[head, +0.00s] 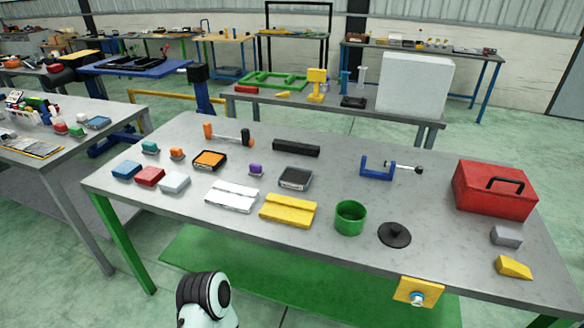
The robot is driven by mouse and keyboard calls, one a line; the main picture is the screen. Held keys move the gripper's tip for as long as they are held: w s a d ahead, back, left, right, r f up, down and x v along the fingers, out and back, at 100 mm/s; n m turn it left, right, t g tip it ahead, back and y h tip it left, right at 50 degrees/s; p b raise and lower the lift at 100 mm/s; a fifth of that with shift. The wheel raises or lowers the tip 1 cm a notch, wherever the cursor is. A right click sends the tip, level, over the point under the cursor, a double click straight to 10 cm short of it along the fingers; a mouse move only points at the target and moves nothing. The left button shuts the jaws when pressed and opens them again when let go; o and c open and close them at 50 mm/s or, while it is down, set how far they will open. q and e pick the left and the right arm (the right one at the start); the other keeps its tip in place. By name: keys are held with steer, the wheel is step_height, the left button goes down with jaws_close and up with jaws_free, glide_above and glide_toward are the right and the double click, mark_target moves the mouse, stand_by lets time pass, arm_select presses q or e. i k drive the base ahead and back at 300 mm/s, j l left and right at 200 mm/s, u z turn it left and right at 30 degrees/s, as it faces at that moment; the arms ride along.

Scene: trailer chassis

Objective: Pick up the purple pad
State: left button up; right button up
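The purple pad (256,169) is a small purple piece on the grey worktable, near the table's middle. It sits between an orange-topped black tray to its left and a dark grey square box to its right. Nothing covers it. Neither of my grippers is in view. Only a white and black rounded part of my own arm shows at the bottom edge, in front of the table.
Near the pad are the orange-topped tray (209,160), the dark grey box (296,178), a black bar (296,148), a white plate (232,196) and a yellow plate (288,210). A green cup (350,217) and red toolbox (495,187) stand further right.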

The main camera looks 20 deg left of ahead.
mark_target(254, 170)
steer(key=j+z, duration=0.35)
steer(key=j, duration=0.15)
steer(key=k+j+z, duration=0.15)
steer(key=j+z, duration=0.15)
steer(key=j, duration=0.2)
steer(key=k+j+z, duration=0.1)
steer(key=j, duration=0.25)
steer(key=k+j, duration=0.1)
steer(key=j, duration=0.25)
steer(key=k+j+z, duration=0.15)
steer(key=j, duration=0.2)
